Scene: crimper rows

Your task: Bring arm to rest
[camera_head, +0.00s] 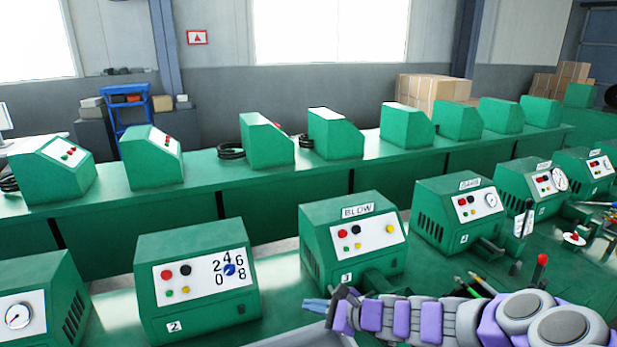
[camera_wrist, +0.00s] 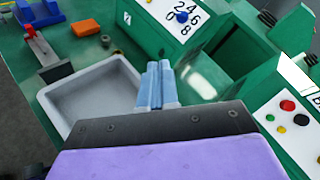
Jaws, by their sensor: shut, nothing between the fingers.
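My gripper (camera_head: 316,303) shows in the head view at the bottom centre, at the left end of my purple and grey arm. The arm reaches in from the lower right, in front of the green machine marked BLOW (camera_head: 352,240). In the wrist view the blue fingers of my gripper (camera_wrist: 157,72) are together, with nothing between them. They point toward the gap between a grey tray (camera_wrist: 95,85) and the green machine with the blue dial (camera_wrist: 205,25). I cannot tell how far above the bench they are.
Green control boxes stand in rows on the green bench; one with the dial (camera_head: 197,275) is left of my gripper. Tools crowd the bench at right.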

